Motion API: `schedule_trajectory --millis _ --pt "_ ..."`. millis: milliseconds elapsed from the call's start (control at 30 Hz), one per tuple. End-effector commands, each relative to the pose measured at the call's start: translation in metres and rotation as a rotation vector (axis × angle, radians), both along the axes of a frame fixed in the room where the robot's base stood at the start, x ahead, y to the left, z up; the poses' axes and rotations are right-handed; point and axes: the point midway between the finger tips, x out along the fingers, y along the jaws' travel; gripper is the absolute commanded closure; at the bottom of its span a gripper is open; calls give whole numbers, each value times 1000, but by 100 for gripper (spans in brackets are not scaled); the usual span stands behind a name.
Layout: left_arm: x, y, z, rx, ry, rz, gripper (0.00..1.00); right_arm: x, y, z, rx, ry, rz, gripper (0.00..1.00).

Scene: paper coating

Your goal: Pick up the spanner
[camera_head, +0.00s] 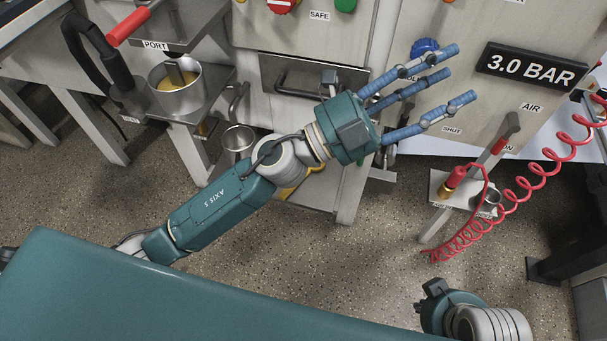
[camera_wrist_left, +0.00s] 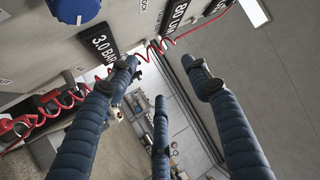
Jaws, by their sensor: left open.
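I cannot make out a spanner in either view. My left gripper (camera_head: 450,76) is open and empty, its three blue fingers spread in front of the cabinet panel, below and left of the 3.0 BAR sign. In the left wrist view its fingers (camera_wrist_left: 165,80) are apart with nothing between them. The teal wrist end of my right arm (camera_head: 452,308) shows at the bottom edge in the head view; its fingers are hidden. A small yellow object (camera_head: 300,183), partly covered by my left forearm, lies on the low shelf; I cannot tell what it is.
A metal pot (camera_head: 177,90) with yellow liquid stands on a stand at left, above an empty metal cup (camera_head: 238,139). A coiled red hose (camera_head: 515,195) hangs at right by a small shelf (camera_head: 463,198). Speckled floor is clear in the middle.

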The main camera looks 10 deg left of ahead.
Motion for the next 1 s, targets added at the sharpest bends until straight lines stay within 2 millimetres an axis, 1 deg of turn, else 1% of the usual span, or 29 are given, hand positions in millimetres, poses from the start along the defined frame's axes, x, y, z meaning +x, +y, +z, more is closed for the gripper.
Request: schedule_trajectory --millis 33,67,100,167,200,233,267,300,367,400,467,500,567,600,700,800,867,1000 --pt "-18 -25 -11 125 -100 -98 51 0 0 0 0 0 0 100" --pt "-30 -37 -24 202 -150 -157 51 0 0 0 0 0 0 100" --pt "-43 -50 -43 311 -212 -234 51 0 0 0 0 0 0 100" --pt "-59 -60 -81 489 -289 -343 51 0 0 0 0 0 0 100" --pt "-66 -60 -109 614 -332 -409 51 0 0 0 0 0 0 100" --pt "-68 -55 -131 713 -357 -456 51 0 0 0 0 0 0 100" --pt "-68 -48 -154 814 -374 -500 51 0 0 0 0 0 0 100" --pt "-65 -32 -183 953 -393 -553 51 0 0 0 0 -1 0 100" --pt "-54 2 -224 1169 -396 -619 51 0 0 0 0 -1 0 100" --pt "-43 29 -246 1311 -385 -653 51 0 0 0 0 -1 0 100" --pt "-26 75 -269 1508 -350 -688 51 0 0 0 0 -1 0 100" --pt "-15 106 -279 1628 -317 -702 51 0 0 0 0 -1 0 100" --pt "1 149 -286 1783 -264 -712 51 0 0 0 0 -1 0 100" --pt "9 173 -287 1867 -226 -712 51 0 0 0 0 -1 0 100" --pt "21 216 -284 2009 -154 -710 51 0 0 0 0 -1 0 100" --pt "25 235 -284 2069 -115 -707 51 0 0 -1 0 -1 0 100" --pt "25 239 -287 2078 -108 -708 51 0 0 -2 0 -1 0 100" --pt "25 238 -307 2078 -108 -712 51 0 0 -6 0 0 0 100"
